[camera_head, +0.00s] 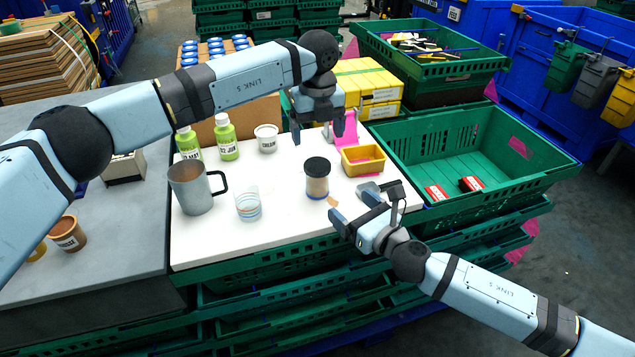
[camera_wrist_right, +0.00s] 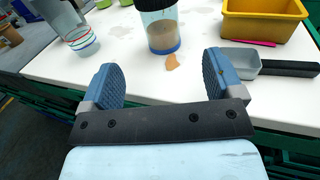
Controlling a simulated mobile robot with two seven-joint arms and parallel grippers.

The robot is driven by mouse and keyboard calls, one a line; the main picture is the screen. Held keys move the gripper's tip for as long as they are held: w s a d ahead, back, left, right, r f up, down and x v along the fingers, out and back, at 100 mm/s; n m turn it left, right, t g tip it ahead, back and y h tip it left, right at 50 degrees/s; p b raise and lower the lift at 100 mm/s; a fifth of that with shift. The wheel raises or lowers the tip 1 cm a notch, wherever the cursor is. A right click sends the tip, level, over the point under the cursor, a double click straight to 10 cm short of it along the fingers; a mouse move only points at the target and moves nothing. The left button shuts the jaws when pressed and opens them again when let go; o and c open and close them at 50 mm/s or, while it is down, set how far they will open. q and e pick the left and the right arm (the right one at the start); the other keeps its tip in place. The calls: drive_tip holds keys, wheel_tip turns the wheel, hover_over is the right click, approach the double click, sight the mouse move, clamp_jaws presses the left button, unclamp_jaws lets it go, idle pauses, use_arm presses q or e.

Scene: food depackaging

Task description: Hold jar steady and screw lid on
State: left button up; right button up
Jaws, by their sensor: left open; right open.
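A clear jar (camera_head: 317,187) with brown contents and a blue base stands upright on the white tabletop. A black lid (camera_head: 317,166) sits on its mouth; how tightly it is on cannot be told. The jar also shows in the right wrist view (camera_wrist_right: 162,34), its lid cut by the top edge. My left gripper (camera_head: 318,132) is open and empty above the jar, fingers pointing down. My right gripper (camera_head: 352,207) is open and empty at the table's front edge, apart from the jar. Its spread fingers (camera_wrist_right: 162,75) point toward the jar.
A striped glass (camera_head: 248,204) and grey mug (camera_head: 192,188) stand left of the jar. A yellow bin (camera_head: 362,160) and a grey scoop with black handle (camera_wrist_right: 240,63) are to its right. A brown spill (camera_wrist_right: 172,62) lies before it. Green bottles (camera_head: 226,138) stand behind left.

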sight(324, 182)
drive_tip(key=x, duration=1.3)
drive_tip(key=shift+a, duration=0.1)
drive_tip(key=c, duration=1.4)
use_arm(q)
drive_tip(key=shift+d, duration=0.1)
use_arm(e)
clamp_jaws()
use_arm(q)
drive_tip(key=shift+f, duration=0.1)
drive_tip(key=shift+f, duration=3.95)
